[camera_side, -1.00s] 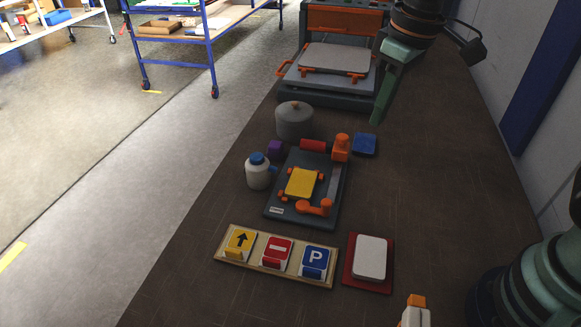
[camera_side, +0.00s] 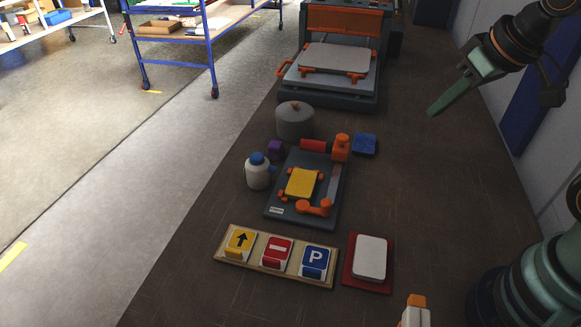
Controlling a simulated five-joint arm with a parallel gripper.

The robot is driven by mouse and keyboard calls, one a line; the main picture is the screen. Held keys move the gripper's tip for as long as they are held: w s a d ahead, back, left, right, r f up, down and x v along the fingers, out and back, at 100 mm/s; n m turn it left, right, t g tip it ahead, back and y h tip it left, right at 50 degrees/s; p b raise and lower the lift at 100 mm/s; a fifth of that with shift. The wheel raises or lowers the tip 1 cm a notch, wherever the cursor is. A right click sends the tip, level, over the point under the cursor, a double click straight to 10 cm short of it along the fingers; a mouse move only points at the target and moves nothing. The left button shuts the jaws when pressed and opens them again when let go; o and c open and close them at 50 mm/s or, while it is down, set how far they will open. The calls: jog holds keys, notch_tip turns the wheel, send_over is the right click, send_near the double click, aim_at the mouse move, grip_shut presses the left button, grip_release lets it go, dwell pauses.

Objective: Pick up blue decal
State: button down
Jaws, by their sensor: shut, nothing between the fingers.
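The blue decal (camera_side: 315,259), with a white P, sits at the right end of a light wooden tray (camera_side: 226,259). A red decal with a white bar (camera_side: 277,250) is in the middle and a yellow decal with a black arrow (camera_side: 239,242) at the left end. My gripper (camera_side: 432,112) is shut and empty. It is raised over the bare table, up and to the right of the tray, well apart from the decals.
A dark fixture board (camera_side: 290,211) holds a yellow plate (camera_side: 301,182) and orange parts. A white plate (camera_side: 370,257) lies on a red base (camera_side: 352,279). A white bottle (camera_side: 258,176), grey pot (camera_side: 294,122), blue block (camera_side: 364,144) and press machine (camera_side: 325,92) stand farther back.

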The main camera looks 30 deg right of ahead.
jog(key=c, duration=0.9)
grip_release()
jog(key=shift+o, duration=0.2)
jog(key=n+g, duration=0.5)
jog(key=n, duration=0.4)
send_over(309, 269)
jog(key=shift+y, duration=0.3)
jog(key=f, duration=1.8)
jog(key=shift+d, duration=0.3)
notch_tip(309, 269, down, 4)
jog(key=shift+s+a+r, duration=0.1)
jog(key=shift+s+a, duration=0.05)
jog(key=shift+f, duration=0.75)
